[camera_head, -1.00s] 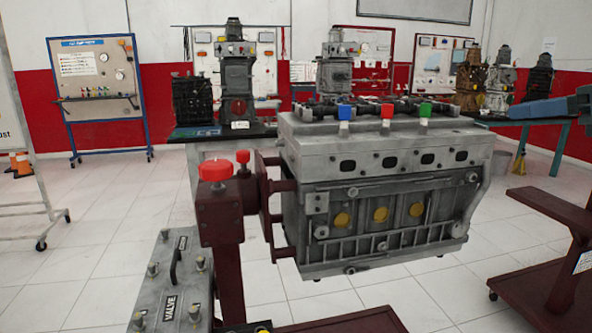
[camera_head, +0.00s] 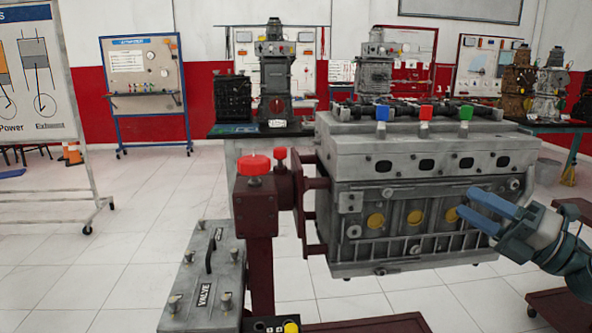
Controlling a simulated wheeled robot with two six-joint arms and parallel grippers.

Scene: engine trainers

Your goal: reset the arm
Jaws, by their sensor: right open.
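My right gripper (camera_head: 484,212) is at the right of the head view, in front of the lower right part of the engine block. Its two blue fingers point left and are apart, with nothing between them. The grey engine block (camera_head: 345,232) is mounted on a dark red stand (camera_head: 262,225). Blue, red and green caps sit on its top, and yellow round plugs show on its side. I cannot tell whether the fingers touch the block. My left gripper is not in view.
A wheeled chart board (camera_head: 38,85) is at the far left. Tables with more engines stand behind. The tiled floor (camera_head: 130,240) at left is clear.

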